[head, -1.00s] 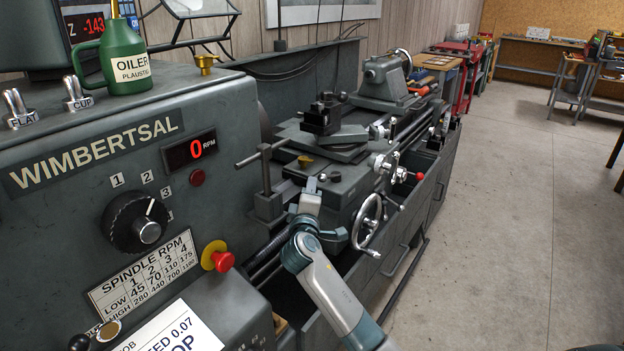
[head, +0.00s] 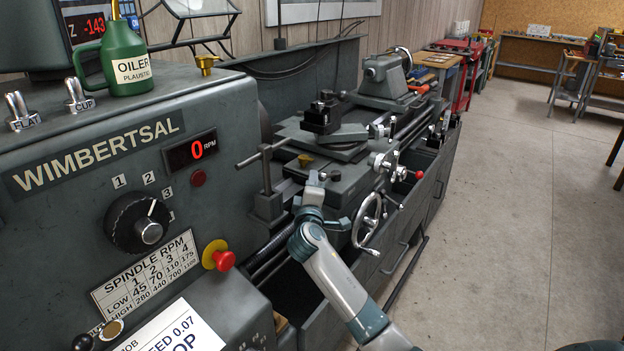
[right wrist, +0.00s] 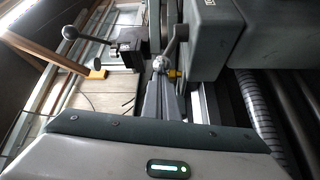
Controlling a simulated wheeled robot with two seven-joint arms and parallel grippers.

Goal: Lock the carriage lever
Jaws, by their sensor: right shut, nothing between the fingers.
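The carriage (head: 350,190) sits on the lathe bed, with a handwheel (head: 368,220) and a red-knobbed lever (head: 418,175) on its front. My right gripper (head: 314,181) is at the carriage's left end, fingers shut and empty. The wrist and fingers cover part of the carriage there, and I cannot tell whether they touch it. In the right wrist view a short metal lever (right wrist: 174,45) stands by a dark block; I cannot tell for certain that it is the carriage lever, or whether it is locked. My left gripper is out of view.
The grey headstock (head: 60,230) fills the left, with a red stop button (head: 224,260) on its front. A T-handled post (head: 265,175) stands just left of my right gripper. A green oiler (head: 122,60) stands on the headstock. The floor (head: 500,240) at right is clear.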

